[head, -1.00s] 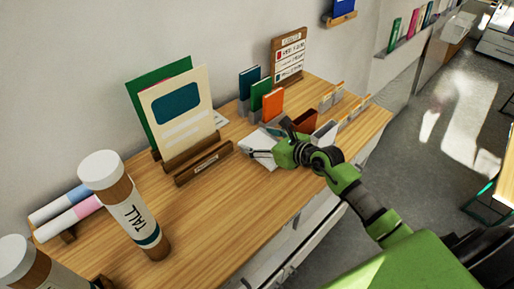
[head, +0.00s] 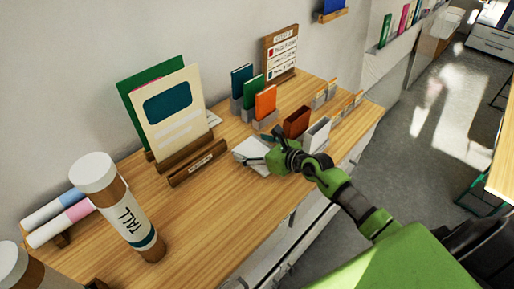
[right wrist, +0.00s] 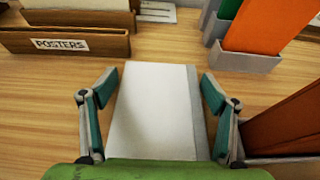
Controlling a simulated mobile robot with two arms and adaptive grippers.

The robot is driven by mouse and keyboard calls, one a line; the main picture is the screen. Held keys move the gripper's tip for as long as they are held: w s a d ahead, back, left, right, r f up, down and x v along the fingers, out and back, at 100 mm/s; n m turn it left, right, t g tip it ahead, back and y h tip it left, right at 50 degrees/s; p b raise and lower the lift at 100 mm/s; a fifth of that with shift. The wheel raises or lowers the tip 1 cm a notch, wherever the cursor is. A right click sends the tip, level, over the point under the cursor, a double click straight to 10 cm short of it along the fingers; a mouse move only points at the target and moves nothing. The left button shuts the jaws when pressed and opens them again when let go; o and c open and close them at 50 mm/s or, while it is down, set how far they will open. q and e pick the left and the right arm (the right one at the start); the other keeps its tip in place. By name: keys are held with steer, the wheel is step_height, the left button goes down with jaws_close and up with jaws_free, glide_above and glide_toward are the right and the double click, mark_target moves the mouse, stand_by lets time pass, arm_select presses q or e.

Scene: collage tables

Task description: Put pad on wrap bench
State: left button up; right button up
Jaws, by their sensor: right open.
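A white pad (head: 250,152) lies flat on the wooden desk, in front of the small card holders. In the right wrist view the pad (right wrist: 150,110) is pale, with a grey strip along its right side. My right gripper (head: 261,149) is open, with one finger on each side of the pad. The left finger looks a little apart from it and the right finger is close to the grey strip; contact cannot be told. My left gripper is not in view. No surface is clearly marked as the wrap bench.
A wooden holder marked POSTERS (head: 198,164) stands left of the pad. An orange card holder (head: 265,103), a brown one (head: 297,122) and a white one (head: 317,135) stand close by. A tall tube (head: 126,210) stands nearer on the left. Another wooden table (head: 503,172) shows at the right edge.

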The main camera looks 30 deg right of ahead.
steer(key=shift+s+d+r, duration=0.1)
steer(key=shift+s, duration=0.15)
steer(key=b+v, duration=0.1)
steer(key=v, duration=0.9)
steer(key=shift+s+d+r, duration=0.1)
steer(key=shift+s+r, duration=0.05)
steer(key=shift+s, duration=0.15)
steer(key=shift+s+d+r, duration=0.15)
steer(key=shift+s+r, duration=0.1)
steer(key=shift+s, duration=0.1)
